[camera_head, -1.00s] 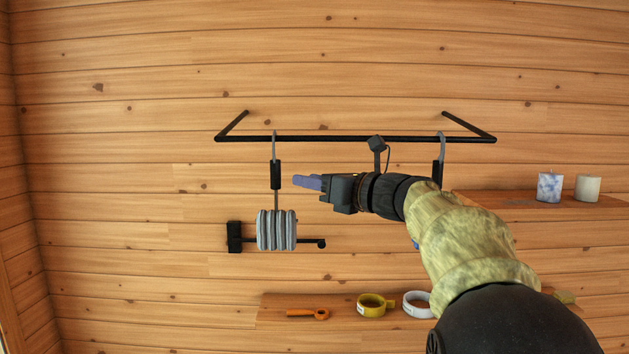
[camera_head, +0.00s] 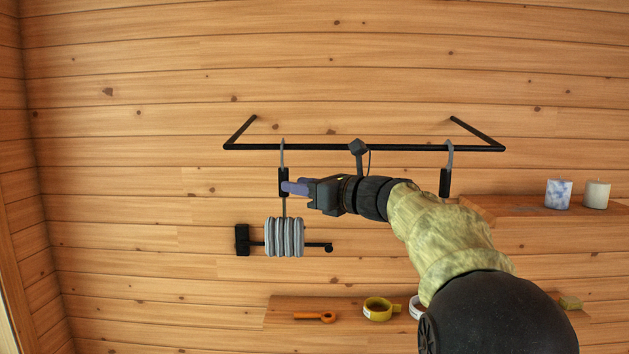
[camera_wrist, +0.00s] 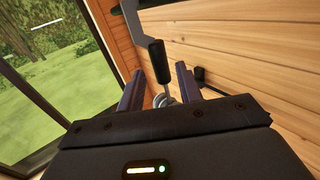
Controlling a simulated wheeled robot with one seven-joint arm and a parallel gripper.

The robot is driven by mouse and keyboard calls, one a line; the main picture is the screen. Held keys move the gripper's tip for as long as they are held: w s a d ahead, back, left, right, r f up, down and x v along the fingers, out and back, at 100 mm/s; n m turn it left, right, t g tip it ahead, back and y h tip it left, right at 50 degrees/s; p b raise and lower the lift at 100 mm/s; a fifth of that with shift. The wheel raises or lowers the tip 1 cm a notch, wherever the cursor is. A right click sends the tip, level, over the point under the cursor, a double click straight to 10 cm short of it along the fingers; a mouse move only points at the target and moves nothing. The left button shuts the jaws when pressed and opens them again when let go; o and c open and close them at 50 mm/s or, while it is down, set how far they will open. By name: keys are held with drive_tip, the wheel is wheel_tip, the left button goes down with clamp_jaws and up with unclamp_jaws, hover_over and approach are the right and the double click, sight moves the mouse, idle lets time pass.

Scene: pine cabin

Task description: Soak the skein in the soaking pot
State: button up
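The grey skein (camera_head: 284,238) hangs in thick coils in front of a short black wall peg (camera_head: 325,247). Above it, a hook with a black handle (camera_head: 283,176) hangs from the rail, and its thin rod runs down to the skein; I cannot tell how they join. My gripper (camera_head: 292,188) is at the handle's lower part. In the wrist view the fingers are apart, and the black handle (camera_wrist: 159,62) stands between and beyond them, with no visible grip on it. A bit of the skein (camera_wrist: 165,101) shows below, largely hidden. No soaking pot shows.
A black rail (camera_head: 400,148) runs above my arm, with a second handled hook (camera_head: 445,180) at right. A lower shelf (camera_head: 285,304) holds an orange tool (camera_head: 315,317) and a yellow ring-shaped item (camera_head: 379,309). Two candles (camera_head: 558,194) stand on the right shelf.

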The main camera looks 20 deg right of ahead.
sight(287, 172)
drive_tip(key=p+x, duration=0.1)
drive_tip(key=x, duration=0.2)
drive_tip(key=shift+w+a+r, duration=0.1)
drive_tip(key=c, duration=0.3)
clamp_jaws()
drive_tip(key=shift+r+p, duration=0.8)
drive_tip(key=shift+r, duration=0.3)
